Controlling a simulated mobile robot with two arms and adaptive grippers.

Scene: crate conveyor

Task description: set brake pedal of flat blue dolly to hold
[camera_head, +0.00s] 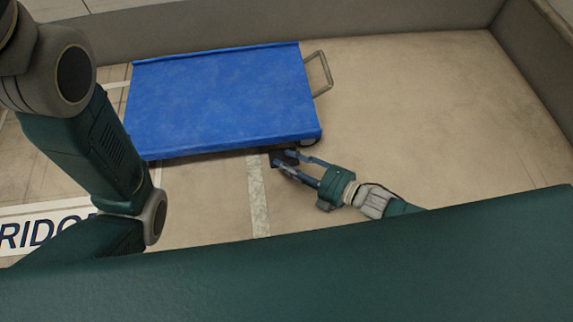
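The flat blue dolly (220,97) stands on the floor in the upper left middle, its bare blue deck facing up. A grey loop handle (320,74) sticks out from its right end. A small dark pedal (283,158) shows low at the dolly's near edge, close to the near right corner. My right gripper (284,162) is at this pedal, its two fingers apart and pointing left. The fingertips overlap the pedal in the picture; I cannot tell if they touch it. My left arm stands at the left, and its gripper is out of view.
A grey wall (400,18) runs behind the dolly and another closes the right side. The floor (440,110) right of the dolly is clear. A pale floor stripe (259,200) runs toward me from the dolly. Floor lettering (40,232) lies at the left.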

